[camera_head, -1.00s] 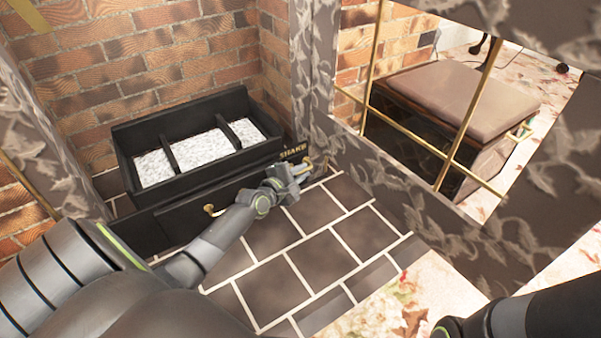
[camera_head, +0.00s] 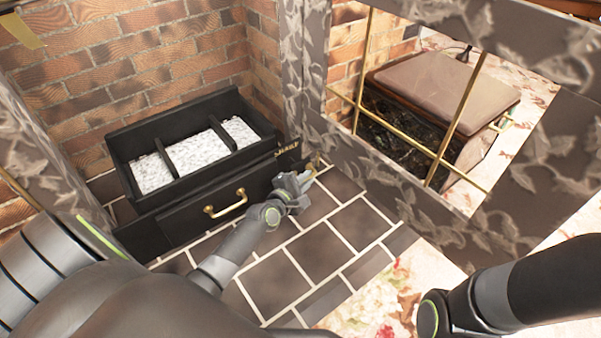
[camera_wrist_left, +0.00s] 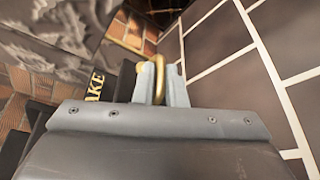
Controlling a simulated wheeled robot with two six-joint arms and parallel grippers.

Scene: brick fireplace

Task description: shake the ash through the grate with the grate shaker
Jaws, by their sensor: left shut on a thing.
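The grate (camera_head: 150,202) is a black box with dividers, set in the fireplace, and white-grey ash (camera_head: 198,152) lies in its compartments. The lettering SHAKE (camera_head: 288,150) is at its right end. The grate shaker (camera_head: 319,162) is a brass piece low at that right end, partly hidden by my left gripper (camera_head: 309,178). In the left wrist view, the shaker's brass loop (camera_wrist_left: 158,84) sits between the fingers of my left gripper (camera_wrist_left: 161,80), which is shut on it. My right gripper is out of view; only my right arm shows at the lower right.
A black drawer with a brass handle (camera_head: 226,203) is below the ash compartments. Dark tiles (camera_head: 320,245) form a clear hearth in front. A carved stone surround (camera_head: 385,180) and brass bars (camera_head: 452,125) stand to the right, with a brown stool-like box (camera_head: 445,90) beyond.

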